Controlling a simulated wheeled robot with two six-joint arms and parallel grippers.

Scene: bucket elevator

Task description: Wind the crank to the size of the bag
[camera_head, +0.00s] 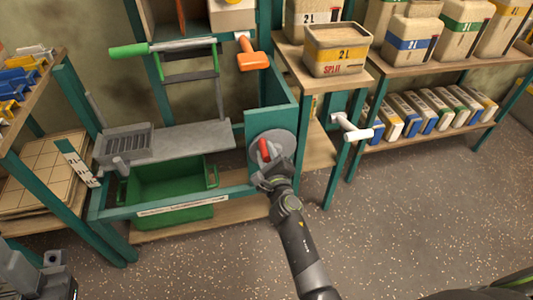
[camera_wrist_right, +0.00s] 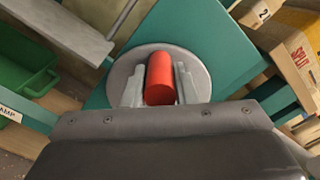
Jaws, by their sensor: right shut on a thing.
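The crank is a grey disc (camera_head: 285,141) with a red handle (camera_head: 263,149), mounted on the teal panel of the elevator frame. My right gripper (camera_head: 268,165) is shut on the red handle. In the right wrist view the handle (camera_wrist_right: 160,78) stands between the two grey fingers, with the disc (camera_wrist_right: 199,74) behind it. My left gripper cannot be made out; only grey parts of mine show at the lower left.
A green bin (camera_head: 171,208) sits low inside the teal frame, below a grey chute (camera_head: 180,141). An orange handle (camera_head: 252,60), a green-handled lever (camera_head: 130,51) and a white-handled lever (camera_head: 352,130) stick out. Shelves hold several bags. The floor (camera_head: 410,220) at right is clear.

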